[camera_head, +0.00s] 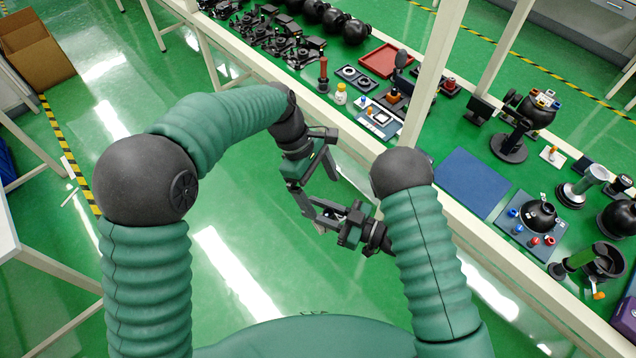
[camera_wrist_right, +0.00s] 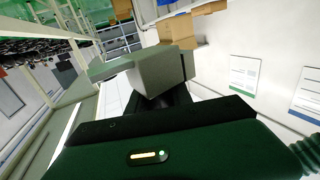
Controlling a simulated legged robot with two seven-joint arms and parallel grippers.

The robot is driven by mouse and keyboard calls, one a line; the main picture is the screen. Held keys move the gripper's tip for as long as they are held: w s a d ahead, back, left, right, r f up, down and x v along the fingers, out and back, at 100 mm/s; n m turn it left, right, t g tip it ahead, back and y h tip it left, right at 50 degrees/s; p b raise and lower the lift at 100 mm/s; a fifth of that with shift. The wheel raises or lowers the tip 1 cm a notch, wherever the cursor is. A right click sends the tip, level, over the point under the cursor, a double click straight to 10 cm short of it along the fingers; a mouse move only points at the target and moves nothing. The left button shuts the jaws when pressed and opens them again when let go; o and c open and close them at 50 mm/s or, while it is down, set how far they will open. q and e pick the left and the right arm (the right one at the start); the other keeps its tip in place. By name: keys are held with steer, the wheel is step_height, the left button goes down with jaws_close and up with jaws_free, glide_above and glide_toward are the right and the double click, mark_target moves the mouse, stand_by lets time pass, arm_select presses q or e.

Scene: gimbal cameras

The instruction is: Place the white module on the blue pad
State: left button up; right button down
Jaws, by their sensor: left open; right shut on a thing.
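The blue pad (camera_head: 473,183) lies flat on the green bench at the right in the head view, its top bare. My left gripper (camera_head: 321,186) is open, pointing down and right over the floor in front of the bench. My right gripper (camera_head: 338,217) is close to it, apart from the pad and partly hidden by my right arm. In the right wrist view it is shut on a grey-green block (camera_wrist_right: 163,72); I cannot tell whether this is the white module. A small white piece (camera_head: 380,118) sits on a tray left of the post.
A white post (camera_head: 432,70) and the bench's front rail stand between my grippers and the bench top. Right of the pad, a blue tray (camera_head: 512,237) holds a black dome and small knobs. A red tray (camera_head: 383,60) lies farther back. The floor below my grippers is clear.

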mark_target(335, 216)
arm_select(q)
steer(key=x, duration=1)
steer(key=shift+d+f, duration=0.15)
steer(key=shift+f, duration=0.15)
arm_select(e)
steer(key=shift+d, duration=0.1)
steer(key=shift+w, duration=0.1)
arm_select(q)
steer(key=shift+c, duration=1.3)
steer(key=shift+w, duration=0.1)
steer(key=c, duration=0.7)
steer(key=shift+r, duration=0.1)
steer(key=shift+c, duration=0.9)
arm_select(e)
steer(key=c, duration=1.1)
jaws_free()
steer(key=shift+f, duration=0.1)
steer(key=shift+o, duration=0.2)
